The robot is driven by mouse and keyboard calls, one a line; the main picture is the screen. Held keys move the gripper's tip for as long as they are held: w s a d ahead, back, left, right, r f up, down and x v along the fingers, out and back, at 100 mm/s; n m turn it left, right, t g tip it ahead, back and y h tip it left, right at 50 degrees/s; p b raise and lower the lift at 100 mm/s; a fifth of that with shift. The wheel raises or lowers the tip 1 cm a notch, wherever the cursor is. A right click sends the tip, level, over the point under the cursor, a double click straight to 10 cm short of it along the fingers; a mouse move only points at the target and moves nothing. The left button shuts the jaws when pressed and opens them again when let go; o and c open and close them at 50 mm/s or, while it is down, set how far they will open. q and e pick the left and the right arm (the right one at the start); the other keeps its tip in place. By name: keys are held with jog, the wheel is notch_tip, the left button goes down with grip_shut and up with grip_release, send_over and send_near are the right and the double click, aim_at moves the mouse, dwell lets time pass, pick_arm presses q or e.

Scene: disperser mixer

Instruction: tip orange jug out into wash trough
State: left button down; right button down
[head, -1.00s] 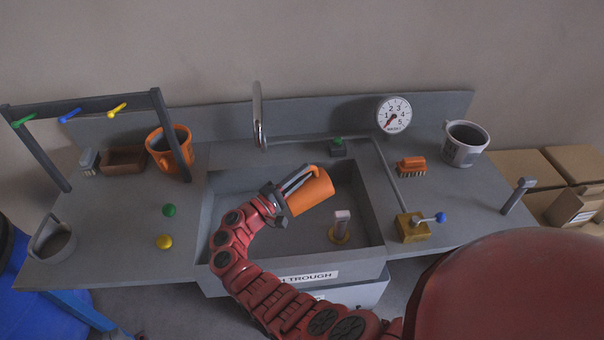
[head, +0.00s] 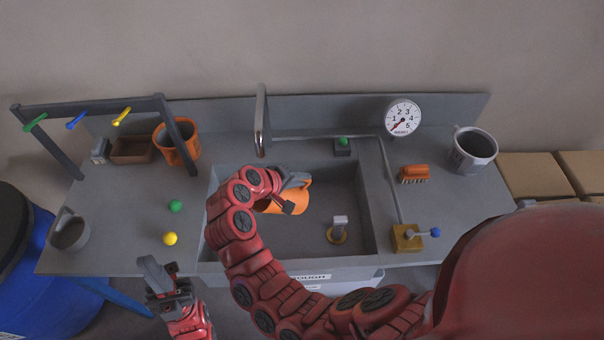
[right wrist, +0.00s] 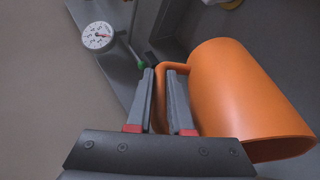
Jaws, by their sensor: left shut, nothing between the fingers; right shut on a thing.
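My right gripper (head: 288,186) is shut on the handle of an orange jug (head: 296,203) and holds it tilted over the wash trough. The right wrist view shows the fingers (right wrist: 165,105) around the handle and the jug (right wrist: 235,90) beside them. I cannot see into the jug or whether anything leaves it. The wash trough (head: 354,260) is a grey sunken basin with a short post on a yellow ring (head: 338,231) inside. My left gripper (head: 158,272) is shut and empty in front of the counter's left front edge.
A second orange vessel (head: 176,142) stands at the back left by a peg rack (head: 90,110). The tap (head: 262,120) rises behind the trough. Green (head: 175,206) and yellow (head: 170,239) balls lie left of it. A brush (head: 414,173), grey mug (head: 473,150) and blue-knobbed valve (head: 408,237) are right.

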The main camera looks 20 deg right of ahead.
jog(key=shift+d+r+m+y, duration=0.15)
jog(key=shift+r+m+y, duration=0.15)
jog(key=shift+y, duration=0.9)
jog(key=shift+r+y+p, duration=0.65)
jog(key=shift+y+p, duration=0.25)
jog(key=shift+p, duration=0.3)
jog(key=shift+m+y, duration=0.3)
jog(key=shift+y, duration=0.5)
jog(key=y+b, duration=0.2)
jog(key=shift+g+y, duration=0.3)
jog(key=shift+r+y+p, duration=0.15)
jog(key=shift+y+p, duration=0.15)
jog(key=shift+p, duration=0.05)
jog(key=shift+w, duration=0.1)
